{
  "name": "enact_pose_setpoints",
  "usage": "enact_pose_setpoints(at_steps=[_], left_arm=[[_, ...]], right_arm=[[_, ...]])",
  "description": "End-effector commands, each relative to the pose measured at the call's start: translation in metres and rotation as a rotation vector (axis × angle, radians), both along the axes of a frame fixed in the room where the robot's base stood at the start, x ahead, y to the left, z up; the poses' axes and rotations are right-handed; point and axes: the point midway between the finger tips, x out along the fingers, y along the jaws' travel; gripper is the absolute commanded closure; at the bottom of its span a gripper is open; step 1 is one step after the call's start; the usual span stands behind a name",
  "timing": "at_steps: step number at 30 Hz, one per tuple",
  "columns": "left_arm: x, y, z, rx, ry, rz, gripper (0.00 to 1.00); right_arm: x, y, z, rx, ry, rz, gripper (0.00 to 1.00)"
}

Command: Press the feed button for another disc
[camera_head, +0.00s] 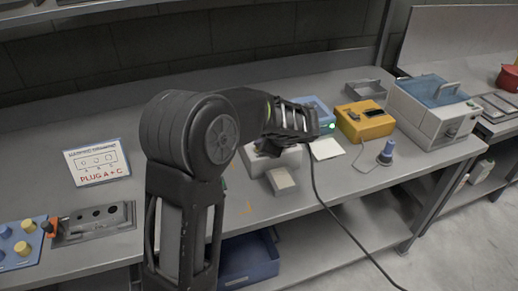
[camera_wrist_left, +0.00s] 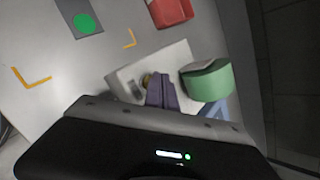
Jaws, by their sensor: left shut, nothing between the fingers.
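A white box (camera_wrist_left: 130,82) sits on the bench in the left wrist view, with a small yellowish round part (camera_wrist_left: 147,79) on it that may be the feed button. A green cylinder (camera_wrist_left: 207,82) stands at its right. My left gripper (camera_wrist_left: 159,80) is shut and empty. Its purple fingers overlap the box right beside the yellowish part; I cannot tell whether they touch it. In the head view the white box (camera_head: 289,160) shows partly behind my left arm, and the gripper's fingers are mostly hidden. A grey plate with a green disc (camera_wrist_left: 84,23) lies farther up in the wrist view.
A red container (camera_wrist_left: 170,12) is near the box. In the head view, a yellow box (camera_head: 364,121), a blue-lidded machine (camera_head: 432,107) and a blue-topped knob (camera_head: 386,152) stand right. A sign (camera_head: 97,162) and knob panel (camera_head: 20,247) are left. A dark cable hangs over the bench front.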

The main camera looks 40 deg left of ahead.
Motion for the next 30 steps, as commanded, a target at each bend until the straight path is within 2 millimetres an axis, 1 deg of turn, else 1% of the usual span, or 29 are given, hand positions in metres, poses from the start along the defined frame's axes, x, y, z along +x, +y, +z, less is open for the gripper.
enact_pose_setpoints(at_steps=[21,30], left_arm=[[0.0,0.0,-0.0086,0.0,0.0,0.0,1.0],[-0.0001,-0.0001,-0.0078,0.0,0.001,0.001,1.0]], right_arm=[[0.0001,0.0,-0.0074,0.0,0.0,0.0,0.96],[0.0001,0.0,-0.0064,0.0,0.0,0.0,0.96]])
